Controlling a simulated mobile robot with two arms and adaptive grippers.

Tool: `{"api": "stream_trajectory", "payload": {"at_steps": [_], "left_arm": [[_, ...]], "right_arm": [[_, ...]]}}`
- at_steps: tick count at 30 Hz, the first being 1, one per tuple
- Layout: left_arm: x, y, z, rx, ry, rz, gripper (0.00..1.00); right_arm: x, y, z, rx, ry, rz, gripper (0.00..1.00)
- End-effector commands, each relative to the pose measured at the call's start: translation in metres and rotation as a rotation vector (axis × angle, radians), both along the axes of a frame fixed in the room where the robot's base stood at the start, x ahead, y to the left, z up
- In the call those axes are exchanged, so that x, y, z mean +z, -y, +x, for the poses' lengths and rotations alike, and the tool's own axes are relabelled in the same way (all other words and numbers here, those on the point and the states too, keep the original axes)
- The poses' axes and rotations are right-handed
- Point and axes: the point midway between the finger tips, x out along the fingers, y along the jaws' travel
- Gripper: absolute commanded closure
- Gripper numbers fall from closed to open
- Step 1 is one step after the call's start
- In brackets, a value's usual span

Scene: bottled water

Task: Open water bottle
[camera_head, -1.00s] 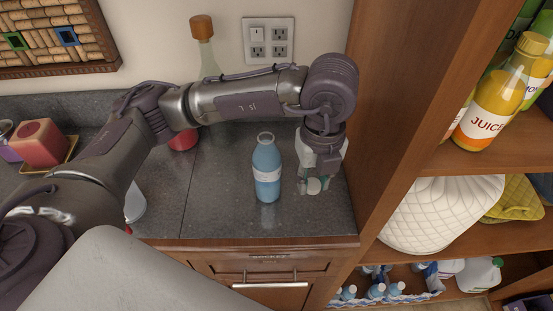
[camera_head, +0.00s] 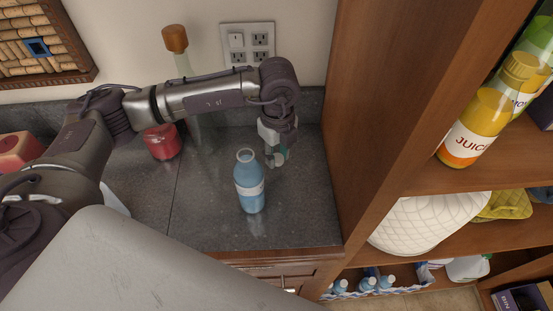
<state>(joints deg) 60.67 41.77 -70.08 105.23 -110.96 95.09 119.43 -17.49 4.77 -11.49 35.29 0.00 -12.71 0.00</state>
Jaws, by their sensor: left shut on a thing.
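A blue water bottle (camera_head: 250,187) with a pale label stands upright on the dark counter. Its neck is open, with no cap on it. My left gripper (camera_head: 276,158) hangs just behind and to the right of the bottle, pointing down and apart from it. It is shut on a small pale, greenish thing at its fingertips, which looks like the bottle cap; the fingers hide part of it. My right gripper is not in view.
The dark counter (camera_head: 205,215) is clear around the bottle. A red jar (camera_head: 162,142) and a tall cork-topped bottle (camera_head: 176,40) stand to the left. A wooden shelf unit (camera_head: 375,110) with juice bottles (camera_head: 478,125) rises on the right. A wall outlet (camera_head: 248,42) is behind.

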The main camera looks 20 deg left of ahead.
Motion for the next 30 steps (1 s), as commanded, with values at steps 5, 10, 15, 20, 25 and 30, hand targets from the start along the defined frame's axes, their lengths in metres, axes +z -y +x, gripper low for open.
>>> {"api": "stream_trajectory", "payload": {"at_steps": [5, 10, 15, 20, 25, 30], "left_arm": [[-0.016, -0.003, 0.000, -0.001, -0.006, 0.002, 1.00], [-0.038, -0.002, 0.001, 0.000, -0.003, 0.001, 1.00], [-0.042, -0.002, 0.001, -0.001, 0.000, 0.000, 1.00], [-0.044, -0.002, 0.001, -0.001, 0.000, 0.000, 1.00], [-0.045, -0.002, 0.001, -0.001, 0.000, 0.000, 0.56], [-0.045, -0.002, 0.001, -0.001, 0.000, 0.000, 0.43]], "right_arm": [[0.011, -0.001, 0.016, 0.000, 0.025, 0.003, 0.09], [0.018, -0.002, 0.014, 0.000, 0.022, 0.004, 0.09], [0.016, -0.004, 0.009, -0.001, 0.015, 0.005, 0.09], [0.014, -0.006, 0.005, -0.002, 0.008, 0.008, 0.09], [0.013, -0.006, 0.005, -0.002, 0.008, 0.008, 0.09], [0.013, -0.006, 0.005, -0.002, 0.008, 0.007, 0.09]]}}
